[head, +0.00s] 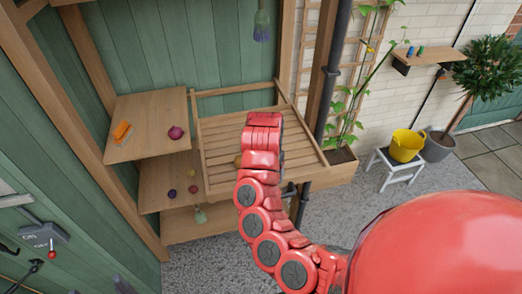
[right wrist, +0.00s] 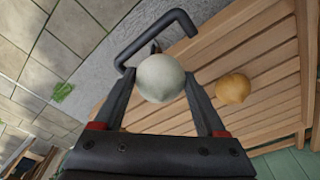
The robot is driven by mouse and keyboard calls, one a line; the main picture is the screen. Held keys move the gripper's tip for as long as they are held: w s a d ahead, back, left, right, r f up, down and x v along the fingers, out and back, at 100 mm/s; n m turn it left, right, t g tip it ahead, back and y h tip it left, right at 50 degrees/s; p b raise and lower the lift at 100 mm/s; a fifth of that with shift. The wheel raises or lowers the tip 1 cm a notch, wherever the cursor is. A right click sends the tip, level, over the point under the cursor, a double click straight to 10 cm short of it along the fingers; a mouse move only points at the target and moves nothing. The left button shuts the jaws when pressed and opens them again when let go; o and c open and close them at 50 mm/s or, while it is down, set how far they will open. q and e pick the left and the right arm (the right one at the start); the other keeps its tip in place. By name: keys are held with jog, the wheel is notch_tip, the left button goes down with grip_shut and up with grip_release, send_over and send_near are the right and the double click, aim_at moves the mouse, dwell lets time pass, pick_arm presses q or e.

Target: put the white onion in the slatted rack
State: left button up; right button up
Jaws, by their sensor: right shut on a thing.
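The white onion (right wrist: 160,84) is pale and round and sits between the two dark fingers of my right gripper (right wrist: 160,76), which is shut on it. In the head view my red right arm hides the gripper and the onion. The slatted rack (head: 222,124) is a wooden tray with raised edges, in the middle of the head view. In the right wrist view its slats (right wrist: 265,50) lie behind and to the right of the onion. The onion shows near the rack's edge; its height above it is unclear. My left gripper is not in view.
A brown-yellow round vegetable (right wrist: 232,88) lies on the slats. A dark bent bar (right wrist: 150,38) shows beside the onion. Shelves left of the rack hold a purple onion (head: 175,132) and an orange brush (head: 122,131). A yellow bucket (head: 406,145) stands at right.

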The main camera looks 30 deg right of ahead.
jog(key=w+d, duration=0.1)
jog(key=d, duration=0.1)
jog(key=w+d, duration=0.3)
jog(key=shift+w+d+f, duration=0.35)
jog(key=shift+d, duration=0.05)
jog(key=w+d+b, duration=0.1)
jog(key=d+b, duration=0.1)
jog(key=b, duration=0.1)
jog(key=w+d+f+b, duration=0.1)
jog(key=w+d+b, duration=0.1)
jog(key=b, duration=0.2)
jog(key=shift+w+d+f, duration=0.1)
jog(key=shift+w, duration=0.2)
jog(key=shift+w+d+r, duration=0.3)
jog(key=shift+w+r, duration=0.05)
jog(key=shift+w, duration=0.05)
jog(key=shift+w+d+f, duration=0.15)
jog(key=shift+w+d, duration=0.25)
jog(key=shift+d, duration=0.05)
jog(key=shift+d+f, duration=0.15)
jog(key=shift+d, duration=0.05)
jog(key=shift+w+f, duration=0.1)
jog(key=shift+f, duration=1.45)
jog(key=shift+f, duration=0.1)
